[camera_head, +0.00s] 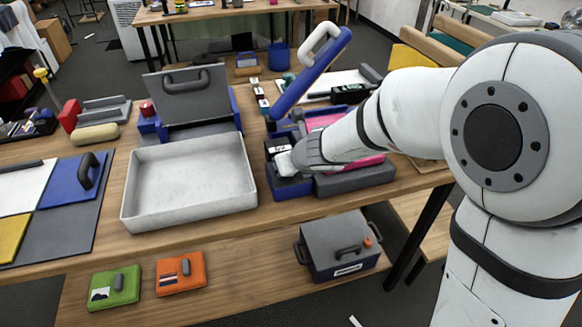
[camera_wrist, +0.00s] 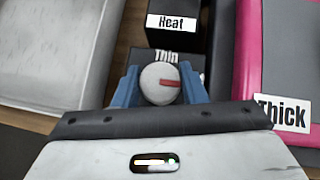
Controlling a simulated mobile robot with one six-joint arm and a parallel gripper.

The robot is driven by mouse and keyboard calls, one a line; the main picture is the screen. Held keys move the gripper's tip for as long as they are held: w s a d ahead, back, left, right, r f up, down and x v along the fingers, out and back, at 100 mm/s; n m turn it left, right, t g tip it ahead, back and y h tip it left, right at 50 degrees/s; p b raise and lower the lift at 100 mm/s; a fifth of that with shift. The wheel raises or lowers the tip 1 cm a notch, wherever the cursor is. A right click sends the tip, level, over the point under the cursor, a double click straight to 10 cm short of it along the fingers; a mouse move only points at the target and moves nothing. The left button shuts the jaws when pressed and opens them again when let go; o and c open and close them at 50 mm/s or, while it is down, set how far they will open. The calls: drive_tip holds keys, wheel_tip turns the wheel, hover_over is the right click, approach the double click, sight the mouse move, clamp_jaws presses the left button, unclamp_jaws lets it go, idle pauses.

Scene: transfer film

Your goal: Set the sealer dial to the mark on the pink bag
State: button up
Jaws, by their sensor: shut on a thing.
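The round grey sealer dial (camera_wrist: 158,78) sits between the two blue fingers of my gripper (camera_wrist: 160,86) in the wrist view, and the gripper is shut on it. Its red pointer line points right. A "Thin" label (camera_wrist: 167,55) is just above the dial, partly covered. The pink bag (camera_wrist: 246,60) lies at right with a "Thick" label (camera_wrist: 283,113). In the head view the bag (camera_head: 325,122) lies on the blue sealer, partly hidden behind my arm. The sealer's blue lever (camera_head: 312,78) is raised. The dial is hidden there by my gripper (camera_head: 284,164).
A black block labelled "Heat" (camera_wrist: 172,22) stands close beyond the dial. A white tray (camera_head: 190,185) is left of the sealer. A grey lidded press (camera_head: 190,95) stands behind the tray. A grey box (camera_head: 340,245) and green and orange cases sit on the lower shelf.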

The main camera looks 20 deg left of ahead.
drive_tip(key=shift+w+r, duration=0.1)
drive_tip(key=shift+r, duration=0.05)
idle(0.3)
drive_tip(key=o, duration=0.8)
drive_tip(key=shift+o, duration=0.9)
drive_tip(key=p+v, duration=0.3)
drive_tip(key=v, duration=0.3)
drive_tip(key=shift+d+r, duration=0.1)
drive_tip(key=shift+r, duration=0.1)
drive_tip(key=shift+s+d+r+p, duration=0.35)
drive_tip(key=shift+s+p, duration=0.1)
drive_tip(key=shift+s, duration=0.15)
